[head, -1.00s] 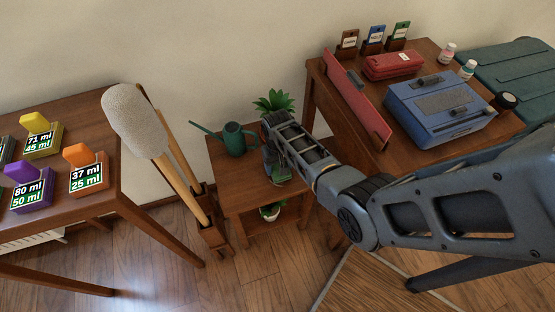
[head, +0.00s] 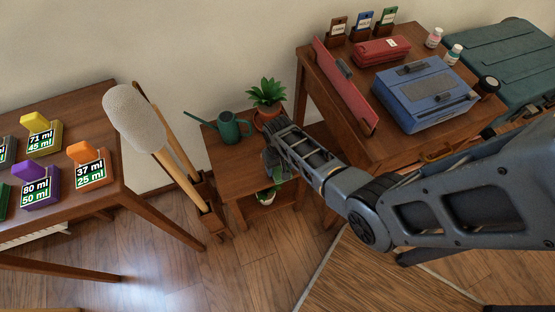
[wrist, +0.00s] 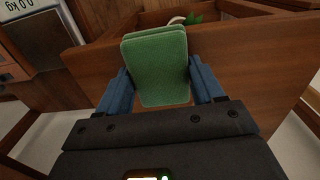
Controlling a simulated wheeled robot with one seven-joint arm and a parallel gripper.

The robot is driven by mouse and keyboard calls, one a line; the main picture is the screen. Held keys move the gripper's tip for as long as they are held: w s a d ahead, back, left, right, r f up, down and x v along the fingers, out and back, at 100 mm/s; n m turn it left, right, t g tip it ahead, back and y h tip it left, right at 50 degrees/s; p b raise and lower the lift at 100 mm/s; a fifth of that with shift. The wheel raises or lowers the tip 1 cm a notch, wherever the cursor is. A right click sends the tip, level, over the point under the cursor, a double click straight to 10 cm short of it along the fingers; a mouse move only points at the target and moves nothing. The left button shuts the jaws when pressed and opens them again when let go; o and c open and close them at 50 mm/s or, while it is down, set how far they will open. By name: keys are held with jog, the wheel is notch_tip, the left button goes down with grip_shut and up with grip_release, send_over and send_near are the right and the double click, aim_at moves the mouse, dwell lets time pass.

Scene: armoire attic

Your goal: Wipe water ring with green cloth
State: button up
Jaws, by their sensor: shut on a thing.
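The green cloth (wrist: 156,62) is a folded, rounded pad held between the two blue fingers of my gripper (wrist: 160,88) in the wrist view. The gripper is shut on it. In the head view my gripper (head: 277,158) is at the small low wooden side table (head: 228,168), over its right part near the front edge. The cloth is mostly hidden there by the gripper. I cannot tell whether the cloth touches the tabletop. No water ring can be made out; the arm covers part of the top.
A green watering can (head: 232,127) and a potted plant (head: 267,95) stand at the table's back. A small plant (head: 267,195) is on its lower shelf. A rack with long-handled tools (head: 212,215) stands left. The desk with a blue case (head: 425,95) is close on the right.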

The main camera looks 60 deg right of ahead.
jog(key=shift+s+a+f, duration=0.1)
jog(key=shift+s, duration=0.1)
jog(key=r+p, duration=0.5)
jog(key=r, duration=0.1)
jog(key=shift+w+p, duration=0.2)
jog(key=shift+p, duration=0.15)
jog(key=shift+r, duration=0.15)
jog(key=shift+r, duration=0.2)
jog(key=shift+r+p, duration=0.7)
jog(key=shift+p, duration=0.05)
jog(key=shift+r, duration=0.5)
